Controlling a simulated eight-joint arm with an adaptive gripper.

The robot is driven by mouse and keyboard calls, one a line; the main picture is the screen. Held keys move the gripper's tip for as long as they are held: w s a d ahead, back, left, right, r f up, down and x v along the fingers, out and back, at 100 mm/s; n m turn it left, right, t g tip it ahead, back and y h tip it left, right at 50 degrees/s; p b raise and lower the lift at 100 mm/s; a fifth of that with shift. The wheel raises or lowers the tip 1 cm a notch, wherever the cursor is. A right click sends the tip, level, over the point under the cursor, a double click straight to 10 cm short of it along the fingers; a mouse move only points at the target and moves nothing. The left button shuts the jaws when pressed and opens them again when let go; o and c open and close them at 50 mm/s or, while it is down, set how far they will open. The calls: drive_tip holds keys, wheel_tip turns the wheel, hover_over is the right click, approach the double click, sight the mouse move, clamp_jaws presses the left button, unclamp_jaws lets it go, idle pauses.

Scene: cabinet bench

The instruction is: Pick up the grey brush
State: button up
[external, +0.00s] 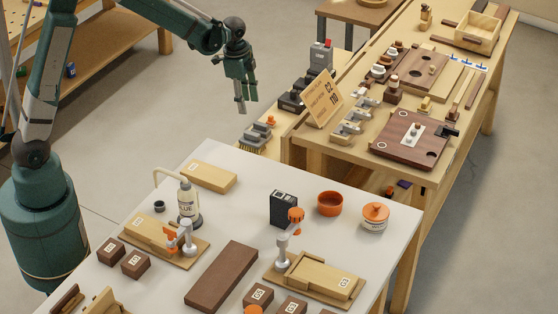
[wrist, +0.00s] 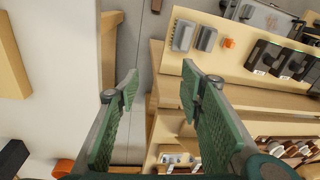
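Two small grey, brush-like blocks lie side by side near the end of a wooden shelf. In the wrist view one is at the left (wrist: 183,35) and the other just right of it (wrist: 206,38). They also show in the external view, a bristly one (external: 252,144) and a grey one behind it (external: 262,130). I cannot tell for sure which is the grey brush. My gripper (external: 241,106) hangs in the air above and behind them, empty. In the wrist view its green fingers (wrist: 158,85) are spread wide apart, touching nothing.
A small orange piece (wrist: 228,43) lies beside the grey blocks, with black holders (wrist: 268,55) further right. A cardboard sign (external: 322,98) stands near them. The white table (external: 225,210) in front holds a glue bottle (external: 188,202), clamps and wooden blocks. Floor shows between the benches.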

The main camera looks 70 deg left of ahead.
drive_tip(key=m+g, duration=0.2)
approach(252, 133)
drive_tip(key=f, duration=0.5)
drive_tip(key=shift+s+a, duration=0.15)
drive_tip(key=shift+a, duration=0.1)
drive_tip(key=shift+f, duration=0.1)
drive_tip(key=shift+f, duration=1.25)
drive_tip(key=shift+f+b, duration=1.05)
drive_tip(key=shift+f, duration=1.55)
drive_tip(key=c, duration=0.6)
